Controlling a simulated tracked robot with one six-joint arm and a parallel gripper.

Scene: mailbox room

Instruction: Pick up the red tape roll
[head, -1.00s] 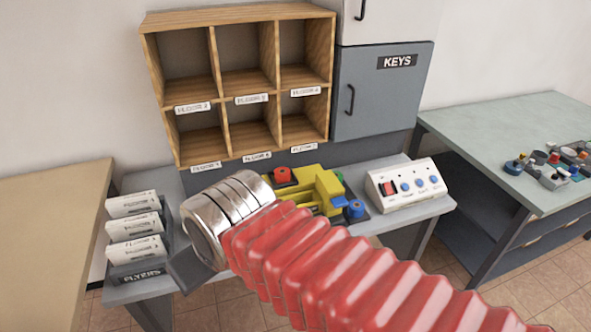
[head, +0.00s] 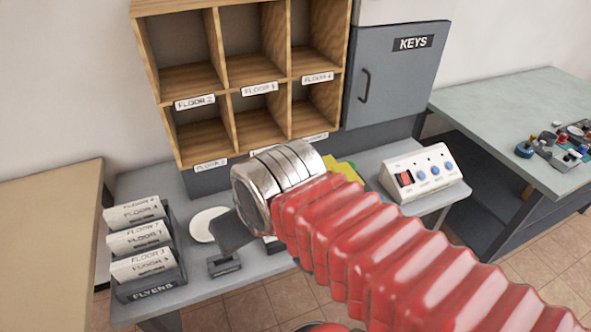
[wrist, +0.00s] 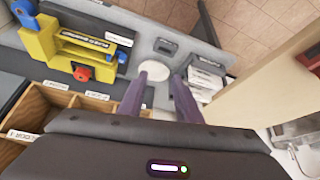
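No red tape roll can be made out for certain. A small reddish piece (head: 547,136) lies among the items on the right table in the head view, too small to identify. My gripper (wrist: 159,76) is open in the wrist view, its two purple fingers apart with nothing held. It is above the grey desk (wrist: 211,57), over a white round disc (wrist: 156,97). In the head view my arm hides most of the gripper and part of the desk.
Wooden pigeonholes (head: 240,88) and a grey key cabinet (head: 395,75) stand behind the desk. A flyer rack (head: 150,285), a yellow device (wrist: 70,48) and a white button box (head: 422,173) are on the desk. The right table (head: 500,105) holds several small items, including a blue roll (head: 524,149).

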